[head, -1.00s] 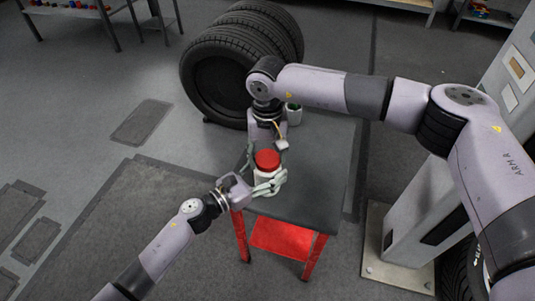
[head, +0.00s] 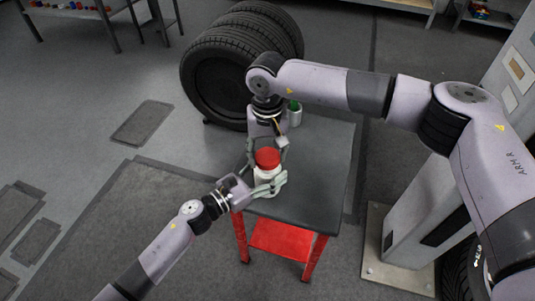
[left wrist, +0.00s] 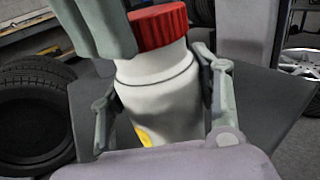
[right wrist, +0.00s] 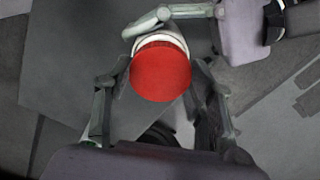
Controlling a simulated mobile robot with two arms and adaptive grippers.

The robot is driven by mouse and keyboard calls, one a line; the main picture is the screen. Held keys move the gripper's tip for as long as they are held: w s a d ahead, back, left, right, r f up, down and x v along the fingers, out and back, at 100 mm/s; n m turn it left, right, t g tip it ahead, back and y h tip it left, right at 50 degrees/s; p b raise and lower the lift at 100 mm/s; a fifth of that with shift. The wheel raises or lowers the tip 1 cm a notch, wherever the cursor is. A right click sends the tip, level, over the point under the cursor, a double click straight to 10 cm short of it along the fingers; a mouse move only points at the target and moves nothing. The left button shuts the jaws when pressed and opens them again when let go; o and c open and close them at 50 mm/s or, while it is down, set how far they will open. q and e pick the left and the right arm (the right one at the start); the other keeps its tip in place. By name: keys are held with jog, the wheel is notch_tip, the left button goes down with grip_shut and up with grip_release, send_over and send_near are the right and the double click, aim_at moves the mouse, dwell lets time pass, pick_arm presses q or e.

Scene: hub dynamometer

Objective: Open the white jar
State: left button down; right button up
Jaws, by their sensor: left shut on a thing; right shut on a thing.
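The white jar (head: 266,182) with a red lid (head: 267,159) stands upright near the front left of the dark-topped table. My left gripper (head: 269,187) is shut on the jar's white body from the left; the left wrist view shows its fingers on both sides of the body (left wrist: 160,100). My right gripper (head: 268,152) comes from above and is shut on the red lid, one finger on each side of it. In the right wrist view the lid (right wrist: 160,72) is seen from the top between the fingers. The lid is on the jar.
A small white container with a green top (head: 295,113) stands at the back of the table (head: 320,165). Several large tyres (head: 225,75) stand behind the table at left. The table's right side is clear. A grey machine column (head: 425,205) stands to the right.

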aim_at(267, 156)
jog(key=shift+r, duration=0.55)
jog(key=shift+r, duration=2)
pick_arm(q)
jog(key=shift+c, duration=2.3)
grip_release()
